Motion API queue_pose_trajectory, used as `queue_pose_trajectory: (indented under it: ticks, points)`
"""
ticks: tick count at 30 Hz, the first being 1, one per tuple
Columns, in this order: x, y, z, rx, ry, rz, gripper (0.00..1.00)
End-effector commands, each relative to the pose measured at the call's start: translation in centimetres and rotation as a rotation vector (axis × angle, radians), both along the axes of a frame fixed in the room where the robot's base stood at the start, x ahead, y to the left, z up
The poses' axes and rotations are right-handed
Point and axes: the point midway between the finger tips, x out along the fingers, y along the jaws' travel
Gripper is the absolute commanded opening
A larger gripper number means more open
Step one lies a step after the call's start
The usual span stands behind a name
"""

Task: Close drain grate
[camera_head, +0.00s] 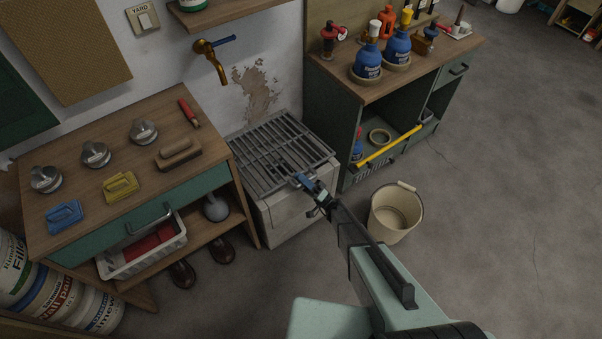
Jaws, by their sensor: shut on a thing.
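The drain grate (262,145) is a dark metal panel of parallel bars. It lies across the top of a pale block-like basin (298,216) under the brass tap (214,62). My gripper (300,180) is at the grate's front edge, right of its middle, and is shut on the grate there. The fingertips are small, and the exact bar between them is hard to make out. The grate looks close to flat; I cannot tell whether its front edge rests on the basin or is slightly raised. The inside of the basin is hidden below the bars.
A green cabinet (340,110) with blue bottles stands close on the right. A cream bucket (394,212) stands on the floor beside my arm. Open floor lies to the right.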

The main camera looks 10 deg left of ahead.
Motion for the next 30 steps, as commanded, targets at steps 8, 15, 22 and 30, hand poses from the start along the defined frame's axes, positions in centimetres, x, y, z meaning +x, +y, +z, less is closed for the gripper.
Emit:
queue_pose_trajectory:
  ticks: [8, 15, 22, 30]
  points:
    - [0.03, -0.13, -0.72, 0.014, -0.012, -0.003, 0.00]
    - [0.04, -0.11, -0.68, 0.013, -0.010, -0.003, 0.00]
    - [0.02, -0.09, -0.68, 0.012, -0.011, -0.002, 0.29]
    - [-0.07, -0.50, -1.15, 0.012, -0.010, -0.002, 0.29]
